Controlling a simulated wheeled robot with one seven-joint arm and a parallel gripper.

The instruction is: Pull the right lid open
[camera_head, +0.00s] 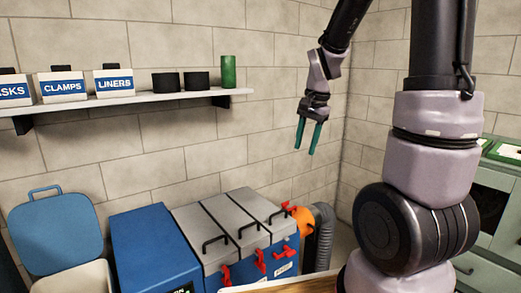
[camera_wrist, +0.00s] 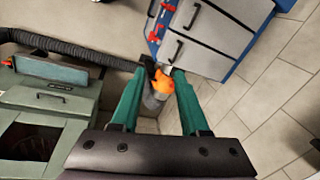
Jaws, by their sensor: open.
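A chest (camera_head: 240,262) with a blue body has several grey lids side by side, each with a black handle and all shut. The right lid (camera_head: 257,205) has its handle (camera_head: 279,214) near the front, with red latches (camera_head: 278,253) on the chest's front below. In the wrist view the right lid (camera_wrist: 210,58) and its handle (camera_wrist: 178,51) show at the top, beyond the fingertips. My gripper (camera_head: 304,151) is open and empty, with teal fingers pointing down. It hangs well above the chest, up and to the right of the right lid, touching nothing.
An orange part (camera_head: 303,218) and a grey ribbed duct (camera_head: 321,237) stand at the chest's right end. A blue box (camera_head: 155,250) stands left of it. A wall shelf (camera_head: 150,97) holds labelled boxes and cans. A green cabinet (camera_wrist: 45,95) shows at left in the wrist view.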

